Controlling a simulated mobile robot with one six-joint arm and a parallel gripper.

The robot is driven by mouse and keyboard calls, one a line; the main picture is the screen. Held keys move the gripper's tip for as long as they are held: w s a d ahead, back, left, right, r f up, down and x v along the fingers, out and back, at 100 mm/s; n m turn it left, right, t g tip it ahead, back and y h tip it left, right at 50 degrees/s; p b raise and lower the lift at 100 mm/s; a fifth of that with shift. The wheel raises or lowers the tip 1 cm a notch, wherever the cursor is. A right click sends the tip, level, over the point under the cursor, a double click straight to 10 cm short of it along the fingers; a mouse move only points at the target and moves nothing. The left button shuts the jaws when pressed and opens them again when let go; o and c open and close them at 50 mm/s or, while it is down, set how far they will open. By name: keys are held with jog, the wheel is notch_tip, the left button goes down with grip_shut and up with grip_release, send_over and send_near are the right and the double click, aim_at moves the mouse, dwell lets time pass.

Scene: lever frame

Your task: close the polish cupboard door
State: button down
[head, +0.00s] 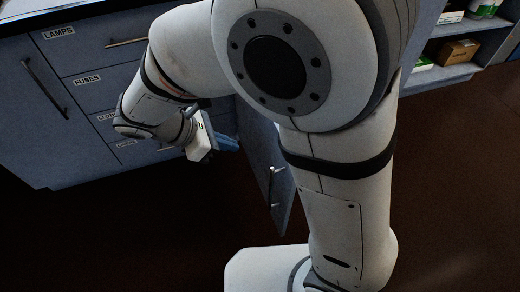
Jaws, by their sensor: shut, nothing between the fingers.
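A blue-grey cupboard door (283,205) stands swung open in the head view, reaching out from the cabinet front toward the lower middle. It has an upright metal bar handle (271,186). No label shows on it, so I cannot read whether it says polish. My arm hides its upper right part and most of the opening behind it. My gripper (228,143) is left of the door, in front of the drawers, pointing right. Its fingers are small and dark in the picture; they look shut and hold nothing. I cannot tell whether they touch the door.
The cabinet has drawers labelled LAMPS (85,32) and FUSES (92,79), with more below. A closed door with a long handle (45,88) is at the far left. Open shelves (440,73) with a brown box (458,51) stand at upper right. The dark floor (130,235) is clear.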

jog(key=d+r+b+x, duration=0.2)
jog(key=b+x, duration=0.3)
jog(key=x, duration=0.7)
jog(key=shift+w+d+f, duration=0.15)
jog(key=shift+w+d, duration=0.05)
jog(key=shift+w, duration=0.1)
jog(key=shift+w, duration=0.1)
